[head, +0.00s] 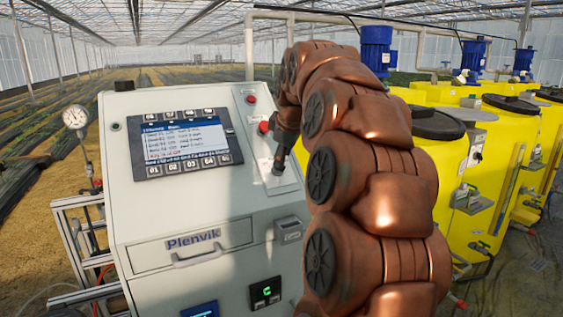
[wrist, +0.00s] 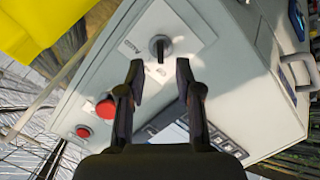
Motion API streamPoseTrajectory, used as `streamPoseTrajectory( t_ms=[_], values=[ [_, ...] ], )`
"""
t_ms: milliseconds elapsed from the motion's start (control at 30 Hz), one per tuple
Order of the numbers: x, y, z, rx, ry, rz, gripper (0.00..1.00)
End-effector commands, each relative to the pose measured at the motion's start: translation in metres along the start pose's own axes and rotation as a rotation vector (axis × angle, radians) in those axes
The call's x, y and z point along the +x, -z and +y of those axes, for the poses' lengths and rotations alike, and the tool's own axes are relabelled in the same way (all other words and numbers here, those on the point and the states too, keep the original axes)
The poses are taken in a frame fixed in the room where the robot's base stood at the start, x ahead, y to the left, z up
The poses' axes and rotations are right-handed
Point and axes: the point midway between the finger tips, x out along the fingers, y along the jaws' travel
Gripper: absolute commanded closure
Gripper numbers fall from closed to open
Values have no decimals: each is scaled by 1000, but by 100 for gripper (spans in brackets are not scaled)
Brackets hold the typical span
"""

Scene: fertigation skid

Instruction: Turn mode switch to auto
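The mode switch (wrist: 159,46) is a dark rotary knob on a pale label plate on the grey control cabinet (head: 190,215). In the wrist view it stands just beyond my gripper (wrist: 160,72), roughly centred between the fingertips. The two dark fingers are apart with nothing between them, so my gripper is open. In the head view my gripper (head: 278,170) is at the cabinet's upper right face, and my arm covers part of that area.
A red button (wrist: 105,108) and a smaller red one (wrist: 83,132) sit near the switch. A display panel (head: 185,143) is left of my gripper. Yellow tanks (head: 440,165) stand at the right. A pressure gauge (head: 75,117) stands left of the cabinet.

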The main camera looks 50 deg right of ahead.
Motion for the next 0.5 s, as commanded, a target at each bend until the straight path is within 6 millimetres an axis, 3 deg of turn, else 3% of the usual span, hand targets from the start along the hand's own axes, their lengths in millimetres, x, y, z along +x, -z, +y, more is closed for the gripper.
streamPoseTrajectory(
  t_ms=[300, 500],
  values=[
    [38, 0, -1, 0, 5, -2, 66],
    [45, 0, -2, 0, 4, -2, 66]
  ],
)
